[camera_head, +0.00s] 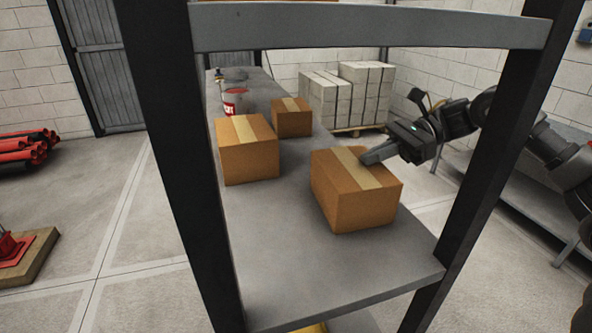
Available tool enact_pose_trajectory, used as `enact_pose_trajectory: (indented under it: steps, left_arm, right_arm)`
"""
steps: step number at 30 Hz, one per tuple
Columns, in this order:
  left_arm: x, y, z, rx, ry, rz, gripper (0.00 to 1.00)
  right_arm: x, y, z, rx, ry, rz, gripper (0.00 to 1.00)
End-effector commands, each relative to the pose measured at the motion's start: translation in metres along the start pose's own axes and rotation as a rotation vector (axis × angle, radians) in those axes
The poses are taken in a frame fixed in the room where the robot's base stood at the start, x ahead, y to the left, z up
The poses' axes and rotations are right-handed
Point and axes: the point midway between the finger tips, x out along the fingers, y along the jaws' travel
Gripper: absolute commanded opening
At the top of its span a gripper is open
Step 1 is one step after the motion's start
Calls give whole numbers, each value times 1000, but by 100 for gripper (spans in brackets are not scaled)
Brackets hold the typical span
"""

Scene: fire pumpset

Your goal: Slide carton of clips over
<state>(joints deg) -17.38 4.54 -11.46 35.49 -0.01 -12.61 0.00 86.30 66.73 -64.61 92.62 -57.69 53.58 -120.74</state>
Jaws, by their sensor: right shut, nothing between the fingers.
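Three brown taped cartons stand on a grey shelf (300,278). The nearest carton (350,207) is at the right front of the shelf. A second carton (248,160) is to its left and farther back, and a smaller-looking third carton (292,121) stands behind that. No label shows which one holds clips. My right gripper (368,157) comes in from the right, shut and empty, with its tips at the far top edge of the nearest carton. Whether they touch it I cannot tell. My left gripper is not in view.
Dark uprights (187,190) and a grey crossbar (370,27) frame the shelf in front of me. A white and red can (234,102) stands at the back left. Bare shelf lies in front of and left of the nearest carton. Strapped white blocks (362,92) stand on a pallet behind.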

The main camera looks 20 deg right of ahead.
Motion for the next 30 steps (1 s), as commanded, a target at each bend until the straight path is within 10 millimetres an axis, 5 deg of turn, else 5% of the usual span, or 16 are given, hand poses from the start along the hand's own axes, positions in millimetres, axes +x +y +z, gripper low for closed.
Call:
enact_pose_trajectory:
  steps: [13, 27, 30]
  left_arm:
    - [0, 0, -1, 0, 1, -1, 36]
    - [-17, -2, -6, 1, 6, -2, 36]
    - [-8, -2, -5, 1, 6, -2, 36]
  right_arm:
    - [-10, 1, -13, 23, 12, 0, 0]
    - [-19, 1, 9, 25, 13, -2, 0]
    - [-30, 0, 1, 26, 14, -7, 0]
